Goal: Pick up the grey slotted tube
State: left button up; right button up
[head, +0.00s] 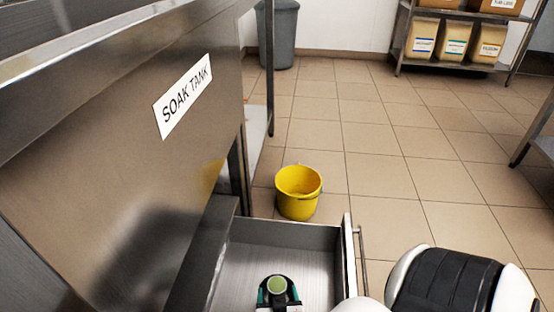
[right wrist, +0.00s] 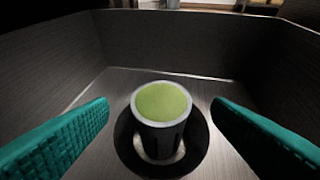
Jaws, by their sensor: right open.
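The grey slotted tube (right wrist: 163,112) stands upright on the drawer floor, its green round top facing up, with dark slots in its side. A dark round ring or shadow surrounds its foot; I cannot tell which. In the head view the tube (head: 277,286) shows near the bottom edge. My right gripper (right wrist: 158,118) is open, one teal finger on each side of the tube, with a gap to it on both sides. My left gripper is not in view.
The open metal drawer (head: 285,232) has walls around the tube. The soak tank (head: 100,170) rises on the left. A yellow bucket (head: 298,192) stands on the tiled floor beyond the drawer. A grey bin (head: 280,35) and a shelf with bags (head: 455,45) are farther back.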

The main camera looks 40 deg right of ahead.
aim_at(277, 287)
jog(key=b+x, duration=0.2)
jog(key=x, duration=0.2)
jog(key=shift+w+d+f, duration=0.15)
jog(key=shift+d+f, duration=0.1)
jog(key=shift+f, duration=0.05)
jog(key=c, duration=1.2)
